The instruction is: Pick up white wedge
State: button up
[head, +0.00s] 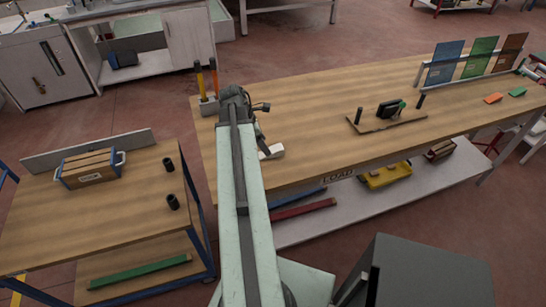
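The white wedge (275,152) lies on the wooden bench top (320,150) near its front edge, just right of my arm. My arm reaches forward over the bench. My gripper (262,146) is a small dark shape at the wedge's left side, partly hidden by my arm. I cannot tell whether it touches the wedge or how far apart its fingers are.
A holder with yellow and orange handled tools (207,103) stands left of my arm. A board with a dark device (388,112) sits to the right on the bench. A lower table (95,220) with a wooden crate (88,168) stands at left.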

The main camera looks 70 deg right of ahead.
aim_at(272, 150)
jog(key=b+x, duration=0.5)
jog(key=shift+d+f, duration=0.1)
jog(key=shift+d, duration=0.3)
jog(key=shift+s+r+p, duration=0.1)
jog(key=shift+r+p, duration=0.1)
jog(key=shift+p, duration=0.1)
grip_shut()
jog(key=shift+r+p, duration=0.5)
jog(key=shift+r, duration=0.05)
notch_tip(272, 150, up, 3)
jog(key=p, duration=0.3)
jog(key=shift+r, duration=0.15)
jog(key=w+a, duration=0.1)
jog(key=w, duration=0.4)
jog(key=w+a, duration=0.1)
jog(key=w, duration=0.4)
jog(key=w+a+p, duration=0.1)
jog(key=w, duration=0.4)
jog(key=shift+w+a+r, duration=0.3)
jog(key=shift+w+r, duration=0.05)
